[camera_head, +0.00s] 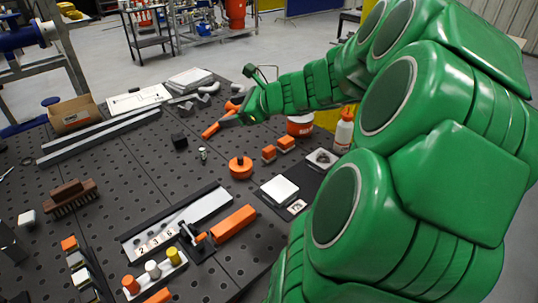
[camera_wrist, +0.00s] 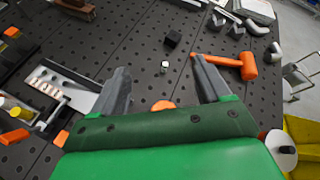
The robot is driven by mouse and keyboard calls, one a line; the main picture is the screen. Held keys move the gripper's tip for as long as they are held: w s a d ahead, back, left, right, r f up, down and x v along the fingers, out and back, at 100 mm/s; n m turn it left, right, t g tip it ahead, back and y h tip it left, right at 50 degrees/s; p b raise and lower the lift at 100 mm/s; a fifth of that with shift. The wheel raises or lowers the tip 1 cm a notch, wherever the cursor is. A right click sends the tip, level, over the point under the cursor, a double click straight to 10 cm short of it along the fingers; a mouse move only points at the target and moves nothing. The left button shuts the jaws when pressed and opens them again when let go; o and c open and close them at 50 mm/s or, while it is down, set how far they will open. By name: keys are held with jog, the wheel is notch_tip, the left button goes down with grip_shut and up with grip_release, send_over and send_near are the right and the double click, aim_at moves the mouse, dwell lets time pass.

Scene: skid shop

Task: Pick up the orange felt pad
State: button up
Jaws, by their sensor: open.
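I cannot tell for sure which orange piece is the felt pad. Two small orange blocks with dark layers, the nearer one (camera_head: 268,153) and the farther one (camera_head: 286,142), lie on the perforated table right of centre. A round orange piece with a dark knob (camera_head: 240,169) sits left of them. In the wrist view an orange rounded edge (camera_wrist: 163,105) shows just over my gripper's green body, mostly hidden. My gripper (camera_wrist: 160,64) is open, its two grey fingers apart and empty above the table.
An orange mallet (camera_wrist: 235,62) lies beside the right finger in the wrist view. A black cube (camera_head: 179,141) and a small metal part (camera_head: 203,154) are near the centre. A white bottle (camera_head: 344,130) stands at the right. A long orange block (camera_head: 234,223) lies in front.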

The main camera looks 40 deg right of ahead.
jog(key=s+d+f+m+t+h, duration=0.15)
jog(key=d+m, duration=0.25)
jog(key=d, duration=0.4)
jog(key=s+d+f+m+h, duration=0.2)
jog(key=d+m+h, duration=0.15)
jog(key=d, duration=0.35)
send_near(266, 150)
jog(key=shift+y, duration=0.4)
jog(key=w+d+f, duration=0.2)
jog(key=w+f, duration=0.1)
jog(key=shift+w+f, duration=0.1)
jog(key=shift+w, duration=0.15)
jog(key=shift+x, duration=1.35)
jog(key=shift+r+x, duration=0.15)
jog(key=shift+x, duration=0.75)
jog(key=shift+r+x, duration=0.1)
jog(key=shift+x, duration=1.65)
jog(key=shift+r, duration=0.1)
jog(key=c, duration=1)
jog(key=shift+c, duration=0.3)
jog(key=shift+r, duration=0.1)
